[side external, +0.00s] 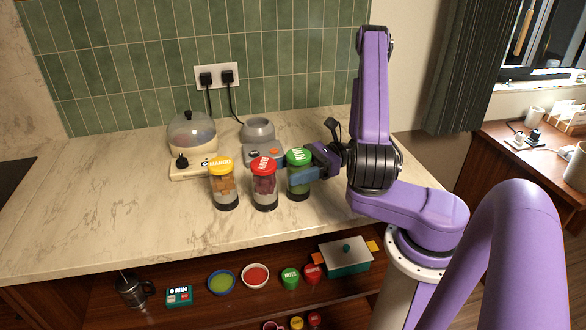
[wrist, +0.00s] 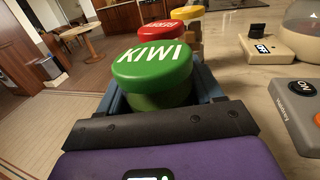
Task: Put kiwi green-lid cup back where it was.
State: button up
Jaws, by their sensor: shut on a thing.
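The kiwi cup (side external: 299,181) has a green lid and stands upright at the right end of a row of three cups on the counter. Its lid, marked KIWI (wrist: 152,64), fills the middle of the wrist view. My gripper (side external: 303,174) is shut on the kiwi cup from the right, with blue fingers on both sides of it. The cup with the red lid (side external: 264,184) stands just left of it, and the yellow-lid mango cup (side external: 223,184) is at the left end. The kiwi cup's base appears at counter level; firm contact is hard to tell.
A blender base (side external: 262,150) stands behind the cups, and a domed appliance (side external: 194,166) is at the back left. The counter (side external: 100,200) is clear at left.

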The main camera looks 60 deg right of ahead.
jog(key=o, duration=1.4)
jog(key=shift+o, duration=0.2)
jog(key=shift+r, duration=0.1)
jog(key=v, duration=1.2)
